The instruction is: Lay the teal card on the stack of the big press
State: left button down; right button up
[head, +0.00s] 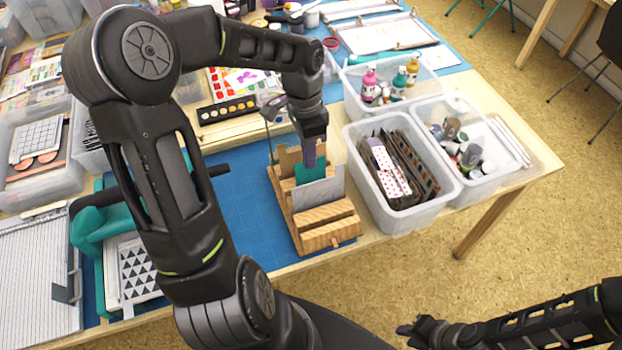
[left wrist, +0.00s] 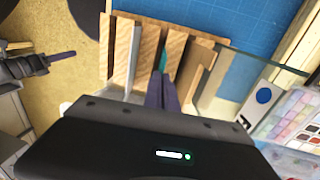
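The teal card (head: 309,174) stands upright in a slot of a wooden rack (head: 330,233), between a brown card behind and a grey card in front. Its edge shows in the left wrist view (left wrist: 163,60). My left gripper (head: 309,160) points down over the rack. Its purple fingers (left wrist: 162,88) are close together at the card's top edge and look shut on it. A teal press (head: 97,221) stands at left with a triangle-patterned sheet (head: 136,273) by it; my left arm partly hides it. My right gripper (head: 418,331) is off the table, its opening unclear.
Right of the rack stand clear bins (head: 395,216) with stencils, bottles and jars. A paint set (head: 240,107) lies behind. A ribbed white board (head: 38,285) lies at far left. Blue mat (head: 240,210) is bare between press and rack.

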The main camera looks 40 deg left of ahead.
pick_arm(q)
notch_tip(320, 180, up, 8)
jog(key=a+p, duration=0.1)
jog(key=p, duration=0.5)
jog(key=shift+w+f, duration=0.25)
jog(key=shift+w, duration=0.1)
